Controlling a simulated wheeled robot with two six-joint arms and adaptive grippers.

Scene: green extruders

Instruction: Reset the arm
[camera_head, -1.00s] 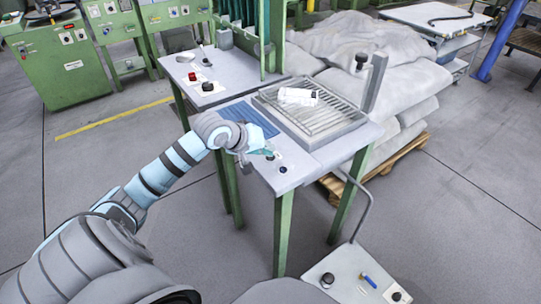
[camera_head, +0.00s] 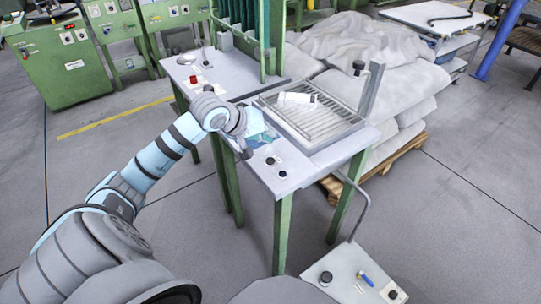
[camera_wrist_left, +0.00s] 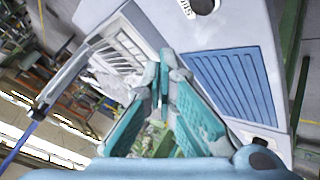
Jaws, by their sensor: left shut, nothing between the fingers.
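My left arm comes in from the left in the head view, its left gripper (camera_head: 262,137) above the blue grille area of the grey-topped table (camera_head: 287,183). In the left wrist view the two teal fingers (camera_wrist_left: 163,75) meet at their tips, shut and empty. In that view the blue slatted panel (camera_wrist_left: 233,85) lies to the right of the fingers, apart from them. In the head view the gripper and wrist hide most of that panel. My right gripper is not in view.
A metal grate tray (camera_head: 337,130) with a white cylindrical item (camera_head: 297,98) is on the table's right. A red knob (camera_head: 193,78) and dark buttons (camera_head: 282,173) sit on the tabletop. Grey sacks (camera_head: 345,50) on a pallet stand behind. Floor at left is clear.

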